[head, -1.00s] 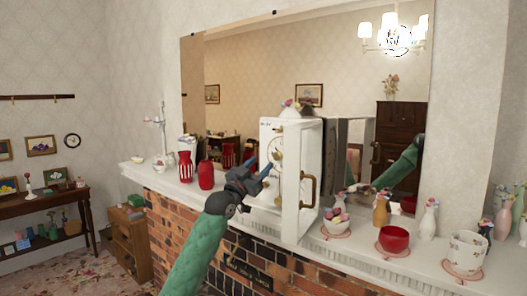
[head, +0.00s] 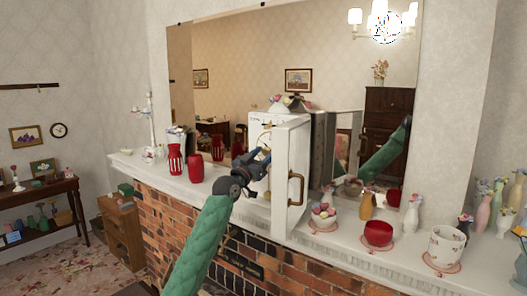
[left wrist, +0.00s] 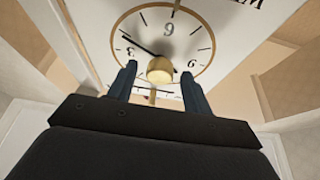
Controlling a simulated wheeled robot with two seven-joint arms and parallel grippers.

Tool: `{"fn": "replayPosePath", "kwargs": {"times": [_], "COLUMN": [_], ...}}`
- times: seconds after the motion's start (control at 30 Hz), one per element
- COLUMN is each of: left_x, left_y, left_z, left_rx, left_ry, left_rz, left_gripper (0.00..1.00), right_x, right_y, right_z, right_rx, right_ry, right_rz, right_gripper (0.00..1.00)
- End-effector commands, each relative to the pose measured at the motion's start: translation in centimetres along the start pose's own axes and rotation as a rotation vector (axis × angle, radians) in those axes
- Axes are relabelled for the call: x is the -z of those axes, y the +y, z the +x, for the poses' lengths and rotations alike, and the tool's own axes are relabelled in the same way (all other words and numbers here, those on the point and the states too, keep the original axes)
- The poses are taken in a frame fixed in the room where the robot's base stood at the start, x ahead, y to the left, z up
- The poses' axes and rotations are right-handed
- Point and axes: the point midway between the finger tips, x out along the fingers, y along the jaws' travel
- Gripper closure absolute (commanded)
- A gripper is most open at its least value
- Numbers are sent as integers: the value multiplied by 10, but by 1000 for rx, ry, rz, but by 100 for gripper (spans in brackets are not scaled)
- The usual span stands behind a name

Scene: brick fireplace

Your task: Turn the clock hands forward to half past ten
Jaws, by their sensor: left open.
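A white box clock (head: 293,168) stands on the mantel, its glazed-looking front with a brass handle (head: 296,187) beside the dial. My left gripper (head: 266,158) is open in front of the dial. In the left wrist view the dial (left wrist: 204,30) appears upside down, with the 6 at the top. A brass centre knob (left wrist: 159,70) lies between the two open fingertips (left wrist: 159,75); contact cannot be told. A long dark hand (left wrist: 139,45) points up-left, near the 4 mark. The lower dial and any other hand are largely hidden. My right gripper is not in view.
Red vases (head: 195,167) stand left of the clock on the white mantel (head: 232,203). A bowl of round things (head: 322,212), a red cup (head: 378,233) and several vases stand to its right. A large mirror (head: 340,90) behind reflects a green arm.

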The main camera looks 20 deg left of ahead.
Motion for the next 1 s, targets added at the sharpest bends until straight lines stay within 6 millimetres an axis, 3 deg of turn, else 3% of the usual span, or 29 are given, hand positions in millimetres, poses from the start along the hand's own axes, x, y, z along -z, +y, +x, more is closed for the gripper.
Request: {"fn": "replayPosePath", "kwargs": {"times": [0.37, 0.6, 0.63, 1.0], "left_x": [-1, 0, 0, -2], "left_y": [0, 0, 0, 0], "left_z": [4, 4, 4, 3], "left_rx": [0, 0, 0, -9], "left_ry": [-1, 0, 0, 1], "left_rz": [-1, -1, -1, 24], "left_gripper": [50, 93, 94, 94], "right_x": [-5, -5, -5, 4], "right_y": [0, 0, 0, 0], "right_z": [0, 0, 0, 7], "right_rx": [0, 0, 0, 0], "right_ry": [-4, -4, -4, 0], "right_rz": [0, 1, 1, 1], "right_gripper": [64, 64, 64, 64]}}
